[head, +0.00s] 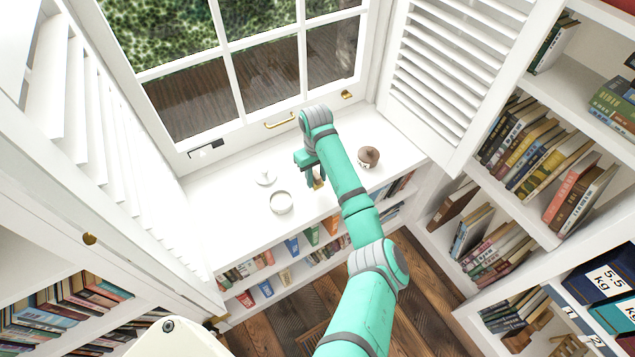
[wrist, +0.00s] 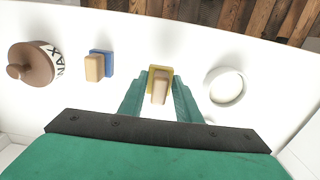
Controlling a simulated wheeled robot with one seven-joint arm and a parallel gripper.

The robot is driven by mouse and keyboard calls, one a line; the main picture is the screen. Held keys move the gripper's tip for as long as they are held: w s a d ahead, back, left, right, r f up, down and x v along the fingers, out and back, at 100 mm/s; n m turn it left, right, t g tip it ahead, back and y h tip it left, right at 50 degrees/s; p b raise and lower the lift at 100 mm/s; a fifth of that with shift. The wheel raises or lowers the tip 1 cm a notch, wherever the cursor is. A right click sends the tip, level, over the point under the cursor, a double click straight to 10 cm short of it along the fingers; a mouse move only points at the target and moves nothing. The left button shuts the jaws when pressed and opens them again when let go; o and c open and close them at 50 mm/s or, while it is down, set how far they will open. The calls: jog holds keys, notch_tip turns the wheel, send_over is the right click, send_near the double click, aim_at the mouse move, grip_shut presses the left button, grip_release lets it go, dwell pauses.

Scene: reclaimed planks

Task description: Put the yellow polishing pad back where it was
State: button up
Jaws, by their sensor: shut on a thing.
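The yellow polishing pad (wrist: 153,73) has a tan wooden grip block (wrist: 160,88) and sits between my gripper's fingers (wrist: 160,97) in the wrist view. My gripper (head: 315,178) is shut on it, over the white window shelf (head: 235,220) in the head view. There the pad (head: 318,185) shows only as a small bit below the fingers, the arm hiding the rest. I cannot tell whether the pad touches the shelf. A blue pad (wrist: 104,62) with a similar wooden block stands to its left in the wrist view.
A brown-lidded wax jar (wrist: 33,66) stands beyond the blue pad; it also shows in the head view (head: 369,156). A white round dish (wrist: 226,86) stands close on the other side, with a white lid-like thing (head: 265,178) near it. Window and shutters border the shelf.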

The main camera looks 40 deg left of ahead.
aim_at(318, 182)
jog(key=shift+w+f, duration=0.25)
jog(key=shift+f, duration=1.45)
jog(key=o, duration=0.9)
jog(key=shift+d, duration=0.1)
notch_tip(318, 182, up, 12)
jog(key=shift+r, duration=0.1)
